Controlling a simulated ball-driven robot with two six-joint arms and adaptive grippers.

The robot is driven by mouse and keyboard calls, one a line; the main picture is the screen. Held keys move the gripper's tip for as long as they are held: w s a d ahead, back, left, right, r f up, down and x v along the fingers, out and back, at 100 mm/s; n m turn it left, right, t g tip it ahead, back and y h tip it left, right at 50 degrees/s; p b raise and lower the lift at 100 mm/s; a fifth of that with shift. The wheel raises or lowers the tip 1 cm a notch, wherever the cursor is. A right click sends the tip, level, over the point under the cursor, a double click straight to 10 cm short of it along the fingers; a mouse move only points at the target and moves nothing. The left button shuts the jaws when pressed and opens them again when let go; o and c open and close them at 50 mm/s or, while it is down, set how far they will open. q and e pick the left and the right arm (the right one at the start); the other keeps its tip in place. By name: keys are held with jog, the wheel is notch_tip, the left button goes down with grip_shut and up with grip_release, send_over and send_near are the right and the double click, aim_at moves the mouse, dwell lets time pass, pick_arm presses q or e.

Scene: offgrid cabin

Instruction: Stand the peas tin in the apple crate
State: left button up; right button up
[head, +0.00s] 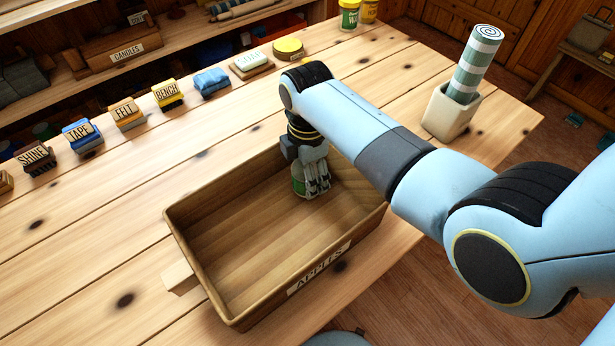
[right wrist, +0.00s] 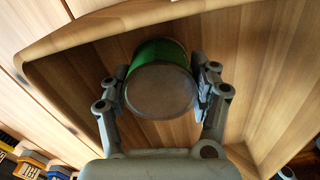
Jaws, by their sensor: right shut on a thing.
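The apple crate (head: 222,258) is a wooden box with an "APPLES" label, standing near the table's front edge. My right gripper (head: 313,190) reaches down into the crate's back right part. It is shut on the peas tin (head: 298,184), of which a green side and a pale band show beside the fingers. In the right wrist view the green tin (right wrist: 160,92) sits between both fingers, its round grey end facing the camera, with the crate's wooden inside (right wrist: 265,75) around it. I cannot tell whether the tin touches the crate floor. My left gripper is out of view.
A row of labelled blocks, among them a "BENCH" block (head: 167,94) and a "FELT" block (head: 127,114), lies along the table's back edge. A cream pot (head: 450,112) holding a striped roll (head: 474,62) stands at the right. The table left of the crate is clear.

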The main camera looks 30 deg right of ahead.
jog(key=shift+f, duration=0.6)
jog(key=shift+f, duration=0.1)
jog(key=o, duration=1.4)
jog(key=shift+c, duration=0.2)
notch_tip(320, 180, up, 12)
jog(key=shift+r+p, duration=0.1)
jog(key=shift+p, duration=0.9)
